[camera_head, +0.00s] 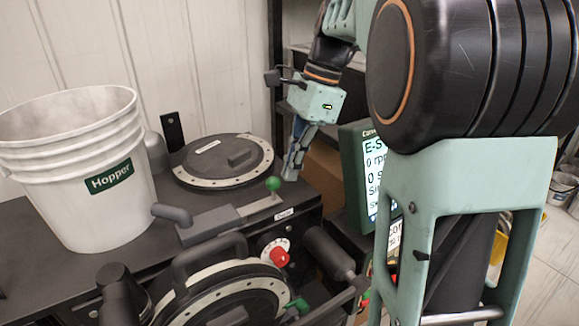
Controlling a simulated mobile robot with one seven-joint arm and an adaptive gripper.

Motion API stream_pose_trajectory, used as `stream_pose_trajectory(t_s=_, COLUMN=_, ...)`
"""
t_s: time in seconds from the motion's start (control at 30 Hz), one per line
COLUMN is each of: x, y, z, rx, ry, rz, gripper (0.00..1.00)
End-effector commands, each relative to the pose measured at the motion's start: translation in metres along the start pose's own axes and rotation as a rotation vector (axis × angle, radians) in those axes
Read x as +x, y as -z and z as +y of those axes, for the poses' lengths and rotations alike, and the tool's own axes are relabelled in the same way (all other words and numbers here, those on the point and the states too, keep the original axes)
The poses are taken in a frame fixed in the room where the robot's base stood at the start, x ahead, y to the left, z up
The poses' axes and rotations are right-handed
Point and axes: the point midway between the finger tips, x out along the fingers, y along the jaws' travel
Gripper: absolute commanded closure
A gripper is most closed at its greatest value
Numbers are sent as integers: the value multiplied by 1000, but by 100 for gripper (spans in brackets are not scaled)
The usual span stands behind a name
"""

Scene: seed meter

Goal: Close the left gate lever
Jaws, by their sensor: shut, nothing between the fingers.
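The gate lever (258,204) is a grey bar with a green ball knob (273,184) at its right end. It lies on a dark grey gate mechanism (210,222) on the machine's top, in front of the flat round disc. I cannot tell from this view whether the gate is open or closed. My gripper (292,172) hangs from the arm at upper centre, pointing down. Its fingers are shut and empty, just right of and slightly above the green knob in the picture. I see no contact with the knob.
A white bucket marked Hopper (75,170) stands at left. A round disc plate (222,160) lies behind the lever. In front are a seed meter with a black handle (215,285) and a red knob (279,257). A green-framed display (372,175) stands right, partly behind my arm.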

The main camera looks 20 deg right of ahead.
Motion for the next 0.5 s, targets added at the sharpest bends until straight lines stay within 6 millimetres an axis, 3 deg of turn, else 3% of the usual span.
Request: stream_pose_trajectory(t_s=0.5, x=4, y=-12, z=1, rx=-2, ry=-1, rz=0, gripper=100)
